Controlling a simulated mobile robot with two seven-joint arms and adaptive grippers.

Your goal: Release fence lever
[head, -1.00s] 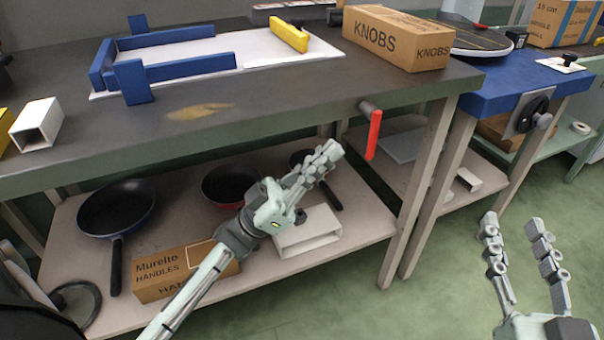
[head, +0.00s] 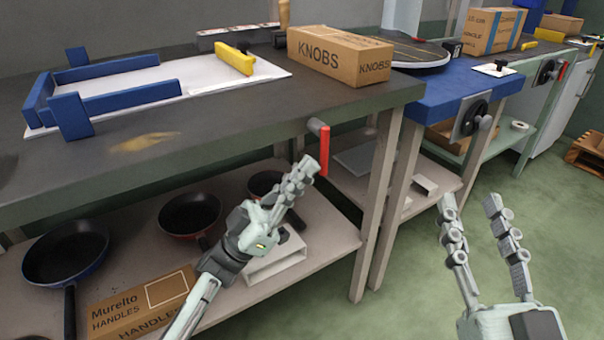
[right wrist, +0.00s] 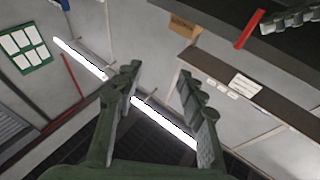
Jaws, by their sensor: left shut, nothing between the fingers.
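Part of that gripper shows in the right wrist view (right wrist: 291,19). My right gripper (head: 471,203) is open and empty, well right of the lever. Blue fence bars (head: 118,103) and a yellow bar (head: 235,58) lie on a white board (head: 208,75).
A cardboard box of knobs (head: 338,56) stands on the workbench above the lever. The lower shelf holds pans (head: 190,214), a box of handles (head: 140,305) and a white hollow block (head: 275,260). A bench leg (head: 375,220) stands right of the lever.

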